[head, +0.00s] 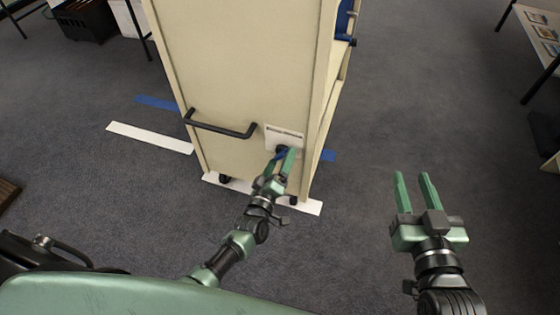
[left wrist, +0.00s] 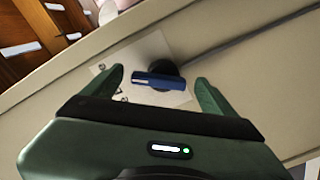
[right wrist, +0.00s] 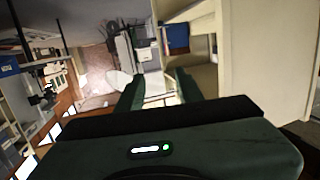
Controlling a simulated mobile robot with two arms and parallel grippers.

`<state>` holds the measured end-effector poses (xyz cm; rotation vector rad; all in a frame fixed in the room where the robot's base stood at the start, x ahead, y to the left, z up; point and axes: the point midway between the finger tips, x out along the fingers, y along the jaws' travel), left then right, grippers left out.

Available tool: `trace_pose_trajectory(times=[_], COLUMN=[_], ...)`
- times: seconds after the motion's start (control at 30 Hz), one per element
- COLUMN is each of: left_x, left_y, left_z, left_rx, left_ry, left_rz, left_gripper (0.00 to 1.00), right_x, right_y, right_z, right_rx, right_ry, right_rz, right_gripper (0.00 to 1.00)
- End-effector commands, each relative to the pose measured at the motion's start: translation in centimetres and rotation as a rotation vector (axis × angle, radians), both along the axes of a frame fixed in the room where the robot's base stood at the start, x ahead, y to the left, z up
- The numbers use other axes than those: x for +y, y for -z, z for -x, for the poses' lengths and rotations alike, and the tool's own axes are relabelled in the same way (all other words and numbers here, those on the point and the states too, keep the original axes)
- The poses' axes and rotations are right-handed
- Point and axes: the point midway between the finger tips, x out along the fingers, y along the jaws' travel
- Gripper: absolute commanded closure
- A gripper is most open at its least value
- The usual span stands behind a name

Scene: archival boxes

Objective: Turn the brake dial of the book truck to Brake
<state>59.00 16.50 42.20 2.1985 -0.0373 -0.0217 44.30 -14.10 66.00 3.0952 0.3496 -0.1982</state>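The cream book truck (head: 235,80) stands upright with its end panel facing me. Its brake dial has a blue bar handle (left wrist: 158,81) on a dark round hub, over a white label plate (head: 285,134). The lettering is too small or covered to read. My left gripper (head: 281,156) is at the dial, fingers spread on either side of the blue handle. The left wrist view shows gaps between handle and both fingers. In the head view the fingers partly hide the dial. My right gripper (head: 411,174) is open and empty over the floor, right of the truck.
A black bar handle (head: 220,128) sticks out of the truck's panel left of the dial. White floor tape (head: 150,137) and blue tape (head: 157,103) mark the carpet. A table (head: 540,35) stands at the far right. Carpet between it and the truck is clear.

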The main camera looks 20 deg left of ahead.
Motion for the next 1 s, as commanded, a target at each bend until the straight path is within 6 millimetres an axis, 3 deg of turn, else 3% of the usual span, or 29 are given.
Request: trace_pose_trajectory(times=[0.2, 0.7, 1.0], left_x=[0.0, 0.3, 0.3], left_y=[-0.1, -0.1, 0.0], left_z=[0.6, 7.1, 7.8], left_rx=[0.000, 0.001, -0.001], left_ry=[0.000, 0.000, 0.001], left_rz=[0.001, 0.000, 0.000], left_gripper=[0.13, 0.13, 0.13], right_x=[0.0, -2.1, -2.4], right_y=[0.3, 7.6, 8.4], right_z=[0.1, 4.0, 4.6], right_rx=[0.022, 0.430, 0.472], right_ry=[0.000, 0.027, 0.031], right_rz=[0.005, 0.103, 0.113], right_gripper=[0.64, 0.64, 0.64])
